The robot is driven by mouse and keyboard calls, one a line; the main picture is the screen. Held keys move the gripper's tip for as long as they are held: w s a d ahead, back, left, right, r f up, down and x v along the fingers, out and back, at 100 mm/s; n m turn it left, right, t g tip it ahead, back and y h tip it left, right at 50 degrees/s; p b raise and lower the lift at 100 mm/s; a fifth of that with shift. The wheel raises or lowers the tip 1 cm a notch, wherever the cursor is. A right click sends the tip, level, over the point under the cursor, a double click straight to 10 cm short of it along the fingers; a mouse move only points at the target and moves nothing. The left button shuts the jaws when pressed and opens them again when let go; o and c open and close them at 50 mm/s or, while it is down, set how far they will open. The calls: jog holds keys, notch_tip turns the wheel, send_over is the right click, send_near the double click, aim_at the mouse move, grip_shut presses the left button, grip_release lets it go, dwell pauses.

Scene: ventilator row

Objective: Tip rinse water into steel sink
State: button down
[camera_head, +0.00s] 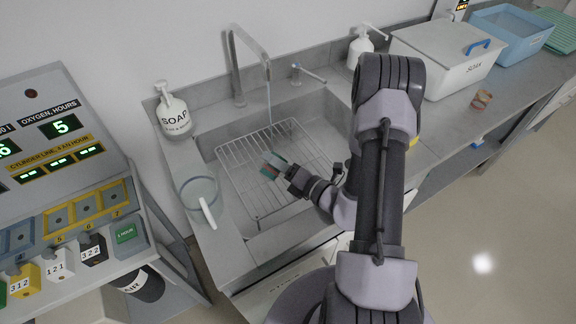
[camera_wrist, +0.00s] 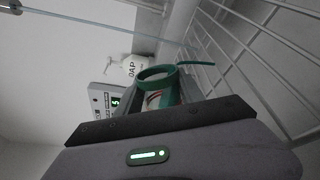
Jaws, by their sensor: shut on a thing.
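My gripper (camera_head: 284,172) is over the steel sink (camera_head: 240,236), shut on a small green-rimmed cup (camera_head: 271,165). In the wrist view the cup (camera_wrist: 158,76) shows its round green rim, a green strip running right and a pale patterned side. Its open mouth is partly visible; I cannot tell whether water is inside. In the head view it looks tilted above the wire rack (camera_head: 240,160) in the sink. A thin pale-blue stream hangs from the tall tap (camera_head: 238,65) at the back, apart from the cup.
A clear jug (camera_head: 199,189) with a white handle and a soap bottle (camera_head: 174,112) stand left of the sink. Another pump bottle (camera_head: 360,48), a lidded SOAK box (camera_head: 447,62) and a blue tub (camera_head: 511,32) are on the right counter. A panel (camera_head: 60,140) stands left.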

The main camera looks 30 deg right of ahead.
jog(key=shift+d+r+m+p, duration=0.15)
jog(key=shift+r+m+p, duration=0.1)
jog(key=shift+m+p, duration=0.6)
dwell(0.8)
jog(key=shift+w+d+r+m+y+p, duration=0.15)
jog(key=shift+w+d+m+y+p, duration=0.2)
jog(key=shift+d+m+p, duration=0.35)
dwell(1.0)
jog(key=shift+d+f+m+g+p, duration=0.1)
jog(key=shift+f+m+g+p, duration=0.25)
jog(key=shift+f+m, duration=0.3)
dwell(0.9)
jog(key=shift+d+r+m+p, duration=0.1)
jog(key=shift+r+m+p, duration=0.1)
jog(key=shift+m+p, duration=0.3)
dwell(0.4)
